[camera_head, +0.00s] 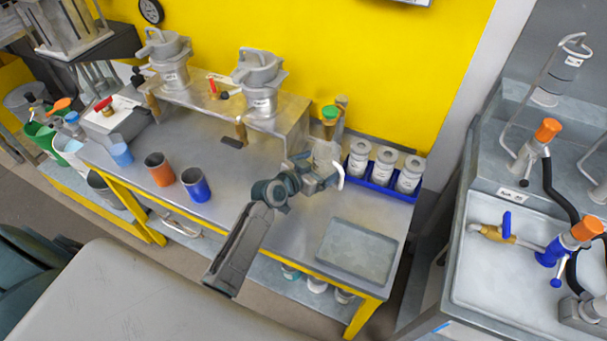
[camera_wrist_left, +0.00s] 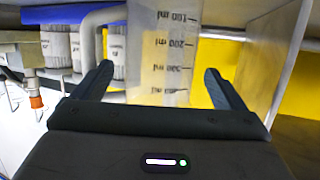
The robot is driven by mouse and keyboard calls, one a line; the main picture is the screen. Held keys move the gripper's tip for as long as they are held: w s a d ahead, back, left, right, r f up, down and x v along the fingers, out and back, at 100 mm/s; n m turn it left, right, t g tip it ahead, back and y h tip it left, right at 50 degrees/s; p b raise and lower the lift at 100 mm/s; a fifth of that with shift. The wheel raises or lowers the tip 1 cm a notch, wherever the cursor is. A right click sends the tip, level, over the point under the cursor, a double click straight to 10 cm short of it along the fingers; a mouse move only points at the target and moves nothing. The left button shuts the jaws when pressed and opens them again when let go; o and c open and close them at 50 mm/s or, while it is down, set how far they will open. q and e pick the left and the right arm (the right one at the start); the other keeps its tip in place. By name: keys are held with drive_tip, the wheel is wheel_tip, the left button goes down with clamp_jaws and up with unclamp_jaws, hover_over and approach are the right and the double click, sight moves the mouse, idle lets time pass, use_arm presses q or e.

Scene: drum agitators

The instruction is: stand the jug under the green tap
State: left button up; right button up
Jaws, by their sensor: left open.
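The jug (camera_head: 326,153) is clear, with a pale handle, and stands on the steel bench near the right end of the raised shelf. In the left wrist view the jug (camera_wrist_left: 163,45) shows its dark volume marks, upside down in the picture. The green tap (camera_head: 330,113) is just behind the jug in the head view; I cannot tell whether its outlet is over the jug. My left gripper (camera_head: 316,180) is open at the jug. In the left wrist view its fingers (camera_wrist_left: 158,78) are on either side of the jug, with gaps showing. My right gripper is in neither view.
A blue rack (camera_head: 370,183) of white-lidded jars stands close right of the jug. A grey tray (camera_head: 357,252) lies in front. An orange cup (camera_head: 160,169) and a blue cup (camera_head: 195,185) stand left. A sink (camera_head: 510,275) is far right. The bench middle is clear.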

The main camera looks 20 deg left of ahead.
use_arm(q)
drive_tip(key=b+v, duration=0.1)
drive_tip(key=v, duration=0.7)
drive_tip(key=shift+s+r, duration=0.15)
drive_tip(key=shift+s, duration=0.15)
drive_tip(key=shift+a, duration=0.15)
